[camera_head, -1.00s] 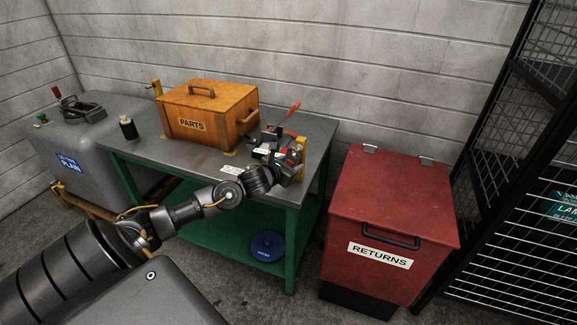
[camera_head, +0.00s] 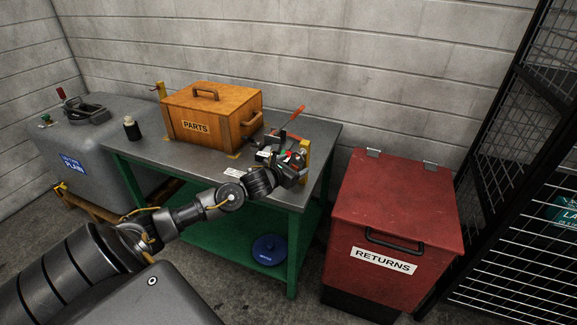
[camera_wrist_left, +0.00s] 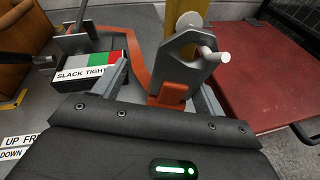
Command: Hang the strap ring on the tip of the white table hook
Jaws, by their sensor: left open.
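The strap ring (camera_wrist_left: 177,56) is a grey metal plate with an orange strap end (camera_wrist_left: 170,94) below it, in the left wrist view. The white table hook (camera_wrist_left: 219,57) is on a yellow post (camera_wrist_left: 186,8); its tip sticks out in front of the ring and appears to pass through its opening. My left gripper (camera_head: 299,171) is at the table's right front corner. In the left wrist view its fingers (camera_wrist_left: 160,88) are spread on either side of the strap end, with gaps. In the head view the ring is too small to make out. My right gripper is not in view.
A wooden PARTS box (camera_head: 213,112) stands behind on the grey table (camera_head: 185,164). A red RETURNS bin (camera_head: 393,215) stands right of the table.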

